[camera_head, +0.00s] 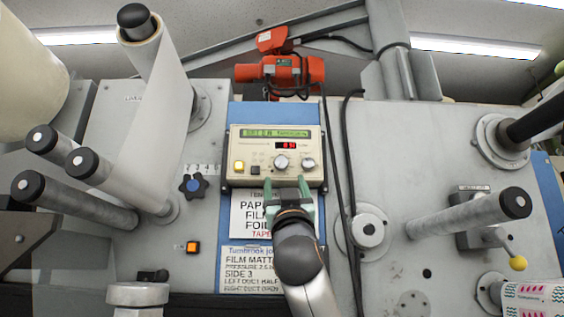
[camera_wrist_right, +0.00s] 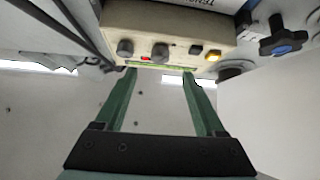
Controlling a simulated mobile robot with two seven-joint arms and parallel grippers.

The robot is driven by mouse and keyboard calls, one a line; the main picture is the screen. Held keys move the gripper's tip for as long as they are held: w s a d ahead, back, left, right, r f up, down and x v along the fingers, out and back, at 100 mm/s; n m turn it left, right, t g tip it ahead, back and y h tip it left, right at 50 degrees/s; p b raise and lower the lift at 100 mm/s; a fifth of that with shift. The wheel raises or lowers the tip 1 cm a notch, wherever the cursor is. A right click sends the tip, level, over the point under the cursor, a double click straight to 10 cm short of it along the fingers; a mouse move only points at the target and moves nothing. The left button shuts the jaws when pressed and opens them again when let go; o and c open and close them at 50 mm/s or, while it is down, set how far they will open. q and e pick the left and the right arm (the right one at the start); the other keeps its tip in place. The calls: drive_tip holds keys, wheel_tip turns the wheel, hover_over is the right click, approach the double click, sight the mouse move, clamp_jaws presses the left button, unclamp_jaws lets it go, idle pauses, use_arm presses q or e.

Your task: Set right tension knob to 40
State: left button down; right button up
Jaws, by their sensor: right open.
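The right tension knob (camera_head: 308,163) is a small round knob at the right of the beige control box's front. It shows in the right wrist view (camera_wrist_right: 125,48) as a dark knob near the top left. The neighbouring knob (camera_head: 281,161) is just to its left in the head view and also shows in the wrist view (camera_wrist_right: 160,52). My right gripper (camera_head: 286,181) has green fingers, open and empty, just below the knobs in the head view. In the wrist view its fingertips (camera_wrist_right: 159,72) are apart with no knob between them. The knob's setting is too small to read. My left gripper is out of view.
The beige control box (camera_head: 235,150) has a green display, a red readout and a yellow button (camera_head: 239,167). Black cables (camera_head: 345,150) hang right of the box. Rollers stick out on both sides.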

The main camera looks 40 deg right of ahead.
sight(282, 167)
drive_tip(key=p+x, duration=0.3)
drive_tip(key=x, duration=0.3)
drive_tip(key=shift+d+r, duration=0.1)
drive_tip(key=shift+r, duration=0.2)
drive_tip(key=shift+w+d+r+p, duration=0.3)
drive_tip(key=shift+w+r+p, duration=0.05)
drive_tip(key=shift+w, duration=0.2)
clamp_jaws()
